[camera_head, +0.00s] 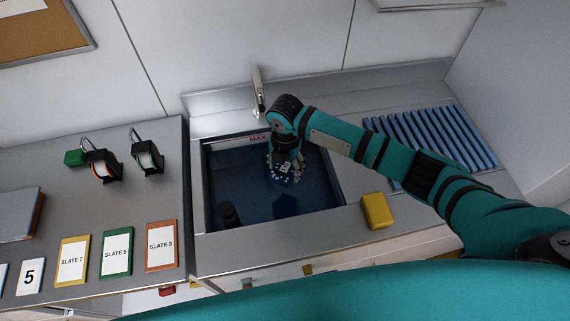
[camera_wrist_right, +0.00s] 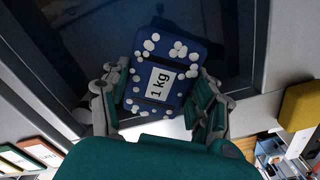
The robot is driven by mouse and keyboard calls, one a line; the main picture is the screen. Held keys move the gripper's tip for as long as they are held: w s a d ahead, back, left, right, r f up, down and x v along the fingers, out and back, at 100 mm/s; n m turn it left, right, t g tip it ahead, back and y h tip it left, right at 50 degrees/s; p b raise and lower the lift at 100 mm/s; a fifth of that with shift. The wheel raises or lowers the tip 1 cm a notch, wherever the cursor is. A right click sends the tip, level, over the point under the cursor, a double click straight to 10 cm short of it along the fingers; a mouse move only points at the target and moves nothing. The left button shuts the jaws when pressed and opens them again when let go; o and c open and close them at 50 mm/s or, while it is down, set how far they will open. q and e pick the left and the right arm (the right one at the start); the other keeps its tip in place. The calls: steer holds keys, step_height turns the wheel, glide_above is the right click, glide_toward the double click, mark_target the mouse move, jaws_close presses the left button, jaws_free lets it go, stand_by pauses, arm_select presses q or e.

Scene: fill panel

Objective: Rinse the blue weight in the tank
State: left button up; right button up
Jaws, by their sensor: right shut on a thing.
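The blue weight (camera_wrist_right: 157,76), labelled "1 kg" and dotted with white spots, is between the fingers of my right gripper (camera_wrist_right: 160,98). In the head view the weight (camera_head: 285,173) shows below my right gripper (camera_head: 284,160), partly covered by it. My right gripper is shut on the weight, over the tank (camera_head: 238,180). The tank is a dark blue basin with a "MAX" mark at its back wall. A blue patch, perhaps a reflection, lies below the weight. I cannot tell whether the weight touches water. My left gripper is not in view.
A faucet (camera_head: 258,90) stands behind the tank. A yellow block (camera_head: 377,210) sits at its front right, and a blue ribbed rack (camera_head: 455,135) lies to the right. A dark post (camera_head: 229,213) stands in the tank. Slate cards (camera_head: 116,252) and two black holders are on the left counter.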

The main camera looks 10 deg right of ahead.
steer(key=b, duration=0.8)
glide_above(285, 205)
step_height(285, 205, down, 9)
step_height(285, 205, down, 14)
steer(key=b, duration=0.8)
steer(key=shift+b, duration=0.3)
steer(key=shift+d+p, duration=0.45)
steer(key=shift+d, duration=0.7)
steer(key=shift+a, duration=0.2)
steer(key=shift+a, duration=0.35)
steer(key=shift+a, duration=0.65)
steer(key=shift+d, duration=1.2)
steer(key=shift+a, duration=0.8)
steer(key=shift+a, duration=0.35)
